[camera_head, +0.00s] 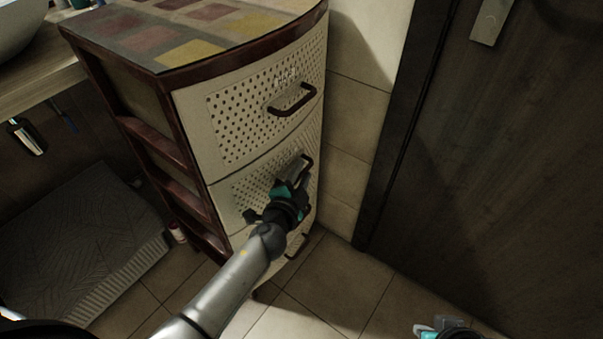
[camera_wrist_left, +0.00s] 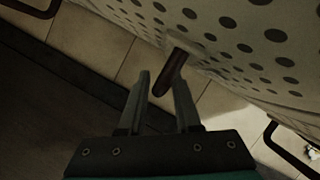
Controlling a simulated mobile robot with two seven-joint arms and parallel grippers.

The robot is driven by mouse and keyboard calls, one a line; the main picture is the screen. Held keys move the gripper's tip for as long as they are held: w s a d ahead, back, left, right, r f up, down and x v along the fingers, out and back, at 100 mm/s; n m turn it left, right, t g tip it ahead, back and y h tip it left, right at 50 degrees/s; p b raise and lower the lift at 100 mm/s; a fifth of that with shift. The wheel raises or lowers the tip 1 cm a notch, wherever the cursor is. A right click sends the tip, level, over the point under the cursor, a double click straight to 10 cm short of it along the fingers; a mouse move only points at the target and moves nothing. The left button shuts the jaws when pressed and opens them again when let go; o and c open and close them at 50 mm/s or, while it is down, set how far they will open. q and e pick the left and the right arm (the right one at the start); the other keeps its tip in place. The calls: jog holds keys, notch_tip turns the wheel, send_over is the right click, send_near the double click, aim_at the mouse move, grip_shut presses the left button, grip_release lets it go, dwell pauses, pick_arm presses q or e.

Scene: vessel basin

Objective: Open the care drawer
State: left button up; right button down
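The drawer cabinet (camera_head: 190,135) has a dark red frame and cream perforated drawer fronts. The upper drawer (camera_head: 240,112) is shut, with a dark curved handle (camera_head: 292,101) and small lettering too blurred to read. The drawer below it (camera_head: 250,190) also looks shut. My left gripper (camera_head: 294,170) is at this lower drawer's handle (camera_head: 308,162). In the left wrist view my left gripper (camera_wrist_left: 162,88) is open, and a dark handle (camera_wrist_left: 172,68) reaches between its fingertips; contact cannot be told. My right gripper (camera_head: 440,326) is partly cut off at the bottom edge.
Another handle (camera_head: 298,246) is low on the cabinet. A dark door (camera_head: 490,150) stands to the right, with tiled floor (camera_head: 335,285) free between. A counter (camera_head: 40,88) with a basin (camera_head: 18,25) and a grey textured mat (camera_head: 80,235) are at the left.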

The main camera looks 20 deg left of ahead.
pick_arm(q)
grip_shut()
dwell(1.1)
